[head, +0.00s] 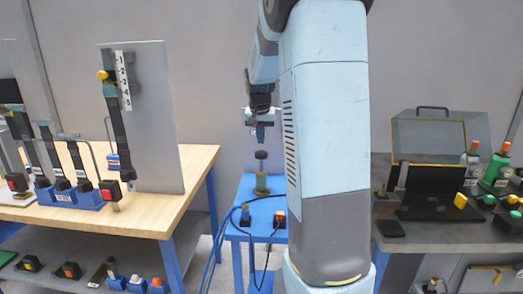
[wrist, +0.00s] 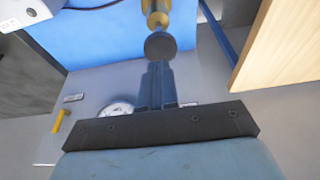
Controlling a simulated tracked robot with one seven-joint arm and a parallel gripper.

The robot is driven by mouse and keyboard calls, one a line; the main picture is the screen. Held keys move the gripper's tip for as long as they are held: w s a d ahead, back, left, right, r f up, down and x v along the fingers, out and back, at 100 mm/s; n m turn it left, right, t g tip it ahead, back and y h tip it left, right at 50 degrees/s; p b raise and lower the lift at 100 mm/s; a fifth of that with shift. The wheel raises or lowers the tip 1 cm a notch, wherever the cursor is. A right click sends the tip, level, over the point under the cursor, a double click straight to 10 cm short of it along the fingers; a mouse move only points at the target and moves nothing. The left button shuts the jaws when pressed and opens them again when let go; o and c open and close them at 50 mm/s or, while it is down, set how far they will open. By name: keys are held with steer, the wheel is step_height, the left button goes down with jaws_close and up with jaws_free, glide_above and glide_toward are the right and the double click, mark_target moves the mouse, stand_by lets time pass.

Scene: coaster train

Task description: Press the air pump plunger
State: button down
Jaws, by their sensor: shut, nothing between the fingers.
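The air pump stands upright on a small blue table. Its plunger has a dark round knob (head: 261,155) on a thin rod above an olive-yellow body (head: 261,184). My gripper (head: 261,134) is shut and empty, pointing down just above the knob, with a small gap in the head view. In the wrist view the dark knob (wrist: 160,45) shows just beyond my shut fingertips (wrist: 157,66), with the brass-coloured body (wrist: 155,12) behind it. Whether the fingertips touch the knob is unclear in the wrist view.
The blue table (head: 240,212) also carries an orange-topped switch (head: 279,217) and dark cables. A wooden workbench (head: 150,216) with levers and an upright panel stands at left. A grey bench (head: 420,238) with a clear-lidded box and buttons stands at right.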

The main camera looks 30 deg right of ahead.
steer(key=shift+v, duration=2.3)
steer(key=s+a+r+n+t+y, duration=0.1)
steer(key=s+a+r+n+t, duration=0.2)
steer(key=s+a, duration=1)
steer(key=s+a+f+n, duration=0.1)
steer(key=s+a+n, duration=0.1)
steer(key=s, duration=0.7)
steer(key=s+a+f+n+y, duration=0.1)
steer(key=s+a, duration=0.2)
steer(key=s, duration=0.5)
steer(key=shift+s+a+n, duration=0.35)
steer(key=shift+s+n, duration=0.05)
steer(key=shift+d+f, duration=0.15)
